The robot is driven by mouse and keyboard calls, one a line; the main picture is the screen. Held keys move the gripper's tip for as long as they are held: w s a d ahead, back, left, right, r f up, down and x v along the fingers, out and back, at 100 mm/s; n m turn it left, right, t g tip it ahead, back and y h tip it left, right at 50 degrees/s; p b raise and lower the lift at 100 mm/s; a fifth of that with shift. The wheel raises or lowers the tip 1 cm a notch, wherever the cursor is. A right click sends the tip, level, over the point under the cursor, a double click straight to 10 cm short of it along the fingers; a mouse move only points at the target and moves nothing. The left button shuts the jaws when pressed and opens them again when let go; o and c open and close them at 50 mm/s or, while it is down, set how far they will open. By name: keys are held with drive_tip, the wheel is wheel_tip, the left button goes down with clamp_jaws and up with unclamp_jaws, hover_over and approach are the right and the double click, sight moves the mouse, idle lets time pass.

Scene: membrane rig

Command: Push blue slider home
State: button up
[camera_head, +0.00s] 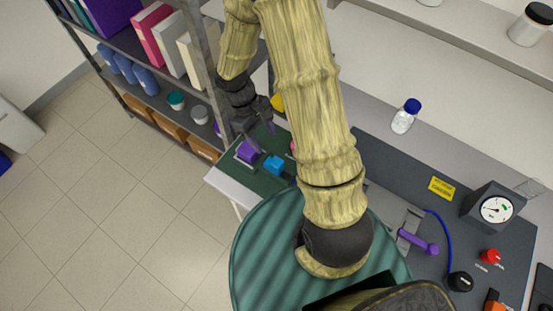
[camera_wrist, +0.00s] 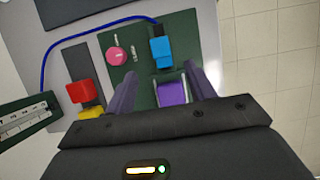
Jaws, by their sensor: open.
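The blue slider (camera_head: 273,165) is a small blue block on the dark green panel (camera_head: 266,184) at the bench's left end.
A pink knob (camera_wrist: 116,56), a red block (camera_wrist: 81,91) and a yellow part (camera_wrist: 91,112) lie left of the blue slider. A shelf rack (camera_head: 160,75) stands close beside the bench. A bottle (camera_head: 405,117) and gauge (camera_head: 494,208) are farther right.

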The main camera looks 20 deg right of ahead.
sight(276, 162)
drive_tip(key=p+x, duration=0.2)
drive_tip(key=x, duration=0.9)
drive_tip(key=shift+f, duration=0.4)
